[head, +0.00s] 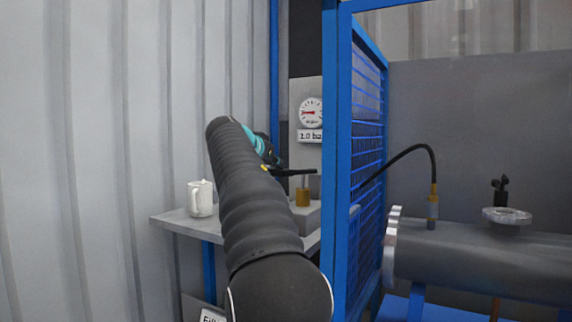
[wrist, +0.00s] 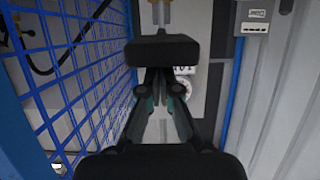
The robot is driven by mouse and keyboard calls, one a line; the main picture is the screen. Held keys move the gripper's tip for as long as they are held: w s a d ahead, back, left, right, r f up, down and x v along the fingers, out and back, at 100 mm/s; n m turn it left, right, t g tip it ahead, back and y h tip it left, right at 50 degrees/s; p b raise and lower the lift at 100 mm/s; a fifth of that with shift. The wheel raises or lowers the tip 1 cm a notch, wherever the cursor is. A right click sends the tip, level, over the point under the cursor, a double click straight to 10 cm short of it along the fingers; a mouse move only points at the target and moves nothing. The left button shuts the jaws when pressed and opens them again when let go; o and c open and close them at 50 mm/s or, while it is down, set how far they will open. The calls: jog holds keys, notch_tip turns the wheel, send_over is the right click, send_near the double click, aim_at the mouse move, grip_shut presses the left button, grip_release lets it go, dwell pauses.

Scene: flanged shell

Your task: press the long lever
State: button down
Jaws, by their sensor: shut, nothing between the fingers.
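The long lever (head: 293,172) is a dark, roughly level bar on top of a brass post (head: 302,196), in the middle of the head view. The post stands on a grey block. My gripper (wrist: 162,52) is shut and empty, with its dark fingertips together in the wrist view. Brass (wrist: 158,16) shows just beyond the fingertips at the top of that view. In the head view my arm hides most of my gripper, close to the lever's left end. I cannot tell whether it touches the lever.
A blue mesh guard (head: 366,130) stands close to the right of the lever; it fills the left of the wrist view. A pressure gauge (head: 311,112) is on the panel behind. A white mug (head: 200,198) sits on the shelf (head: 172,219) to the left. A flanged pipe (head: 470,262) lies beyond the guard.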

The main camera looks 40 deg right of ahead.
aim_at(274, 174)
notch_tip(274, 174, down, 9)
jog(key=b, duration=0.7)
jog(key=shift+a, duration=0.25)
jog(key=r+p, duration=0.1)
jog(key=r, duration=0.1)
jog(key=r+p, duration=0.1)
jog(key=r, duration=0.1)
jog(key=r+p, duration=0.2)
jog(key=shift+s+a, duration=0.3)
jog(key=shift+a, duration=0.1)
jog(key=s+a+b, duration=0.1)
jog(key=s+a, duration=0.3)
jog(key=a, duration=0.5)
jog(key=shift+a+r+b, duration=0.15)
jog(key=shift+r+b, duration=0.2)
jog(key=shift+b, duration=0.05)
